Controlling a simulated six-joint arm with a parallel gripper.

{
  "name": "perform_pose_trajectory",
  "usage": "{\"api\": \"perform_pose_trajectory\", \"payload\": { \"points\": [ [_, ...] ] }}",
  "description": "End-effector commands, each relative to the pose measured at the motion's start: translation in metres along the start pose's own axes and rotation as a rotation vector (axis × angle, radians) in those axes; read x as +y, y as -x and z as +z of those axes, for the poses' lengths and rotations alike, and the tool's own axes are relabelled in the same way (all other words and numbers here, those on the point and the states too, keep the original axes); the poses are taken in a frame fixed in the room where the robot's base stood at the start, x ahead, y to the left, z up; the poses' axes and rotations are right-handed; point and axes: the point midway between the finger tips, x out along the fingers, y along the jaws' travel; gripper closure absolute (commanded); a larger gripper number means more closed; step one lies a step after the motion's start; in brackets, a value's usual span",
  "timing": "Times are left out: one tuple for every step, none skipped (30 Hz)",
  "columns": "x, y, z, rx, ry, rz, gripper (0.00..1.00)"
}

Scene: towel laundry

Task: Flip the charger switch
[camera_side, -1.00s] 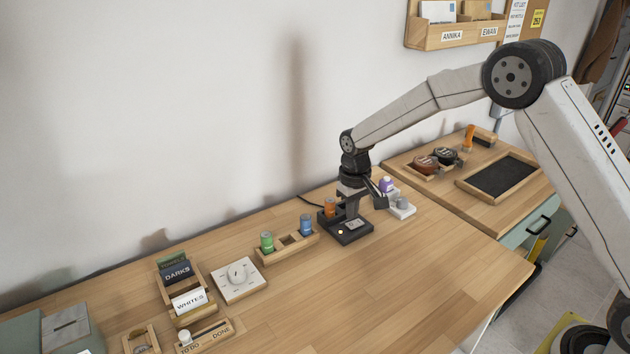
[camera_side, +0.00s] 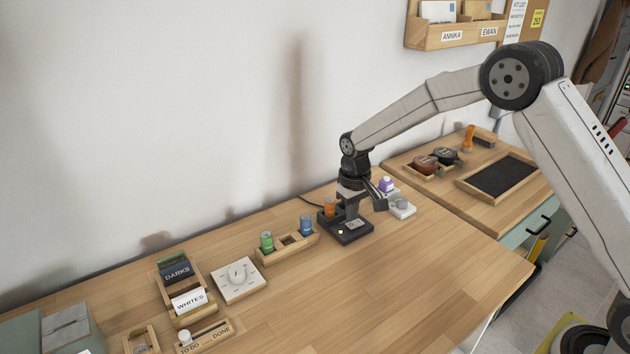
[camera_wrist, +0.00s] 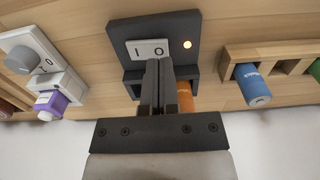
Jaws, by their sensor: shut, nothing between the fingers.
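The black charger (camera_side: 347,236) stands on the wooden table near the wall, with an orange battery (camera_side: 330,207) seated in it. In the wrist view the charger (camera_wrist: 128,28) shows a white rocker switch (camera_wrist: 146,49) marked I and O, with a lit amber lamp (camera_wrist: 188,44) beside it. My gripper (camera_wrist: 158,62) is shut and empty, its fingertips at the lower edge of the switch. I cannot tell whether they touch it. The fingers partly hide the orange battery (camera_wrist: 185,97) and the charger's slots.
A wooden holder (camera_side: 272,257) with a green and a blue battery stands left of the charger. A white device (camera_side: 402,209) with a purple-labelled bottle (camera_side: 386,184) is close on the right. The table front is clear.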

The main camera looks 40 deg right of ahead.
Motion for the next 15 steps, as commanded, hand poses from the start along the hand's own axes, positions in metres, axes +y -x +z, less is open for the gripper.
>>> {"api": "perform_pose_trajectory", "payload": {
  "points": [
    [0.0000, -0.0007, 0.0000, 0.000, 0.000, 0.000, 1.00],
    [0.0000, -0.0010, 0.0000, 0.000, 0.000, 0.000, 1.00],
    [0.0000, -0.0014, 0.0000, 0.000, 0.000, 0.000, 1.00],
    [0.0000, -0.0017, 0.0000, 0.000, 0.000, 0.000, 1.00],
    [0.0000, -0.0020, 0.0000, 0.000, 0.000, 0.000, 1.00],
    [0.0000, -0.0024, 0.0000, 0.000, 0.000, 0.000, 1.00],
    [0.0000, -0.0027, -0.0001, 0.000, 0.000, 0.000, 1.00],
    [0.0000, -0.0030, -0.0001, 0.000, 0.000, 0.000, 1.00],
    [0.0000, -0.0034, -0.0001, 0.000, 0.000, 0.000, 1.00],
    [0.0000, -0.0037, -0.0001, 0.000, 0.000, 0.000, 1.00],
    [0.0000, -0.0040, -0.0001, 0.000, 0.000, 0.000, 1.00],
    [0.0000, -0.0044, -0.0001, 0.000, 0.000, 0.000, 1.00],
    [0.0000, -0.0047, -0.0001, 0.000, 0.000, 0.000, 1.00],
    [0.0000, -0.0050, -0.0001, 0.000, 0.000, 0.000, 1.00],
    [0.0000, -0.0054, -0.0001, 0.000, 0.000, 0.000, 1.00]
  ]
}}
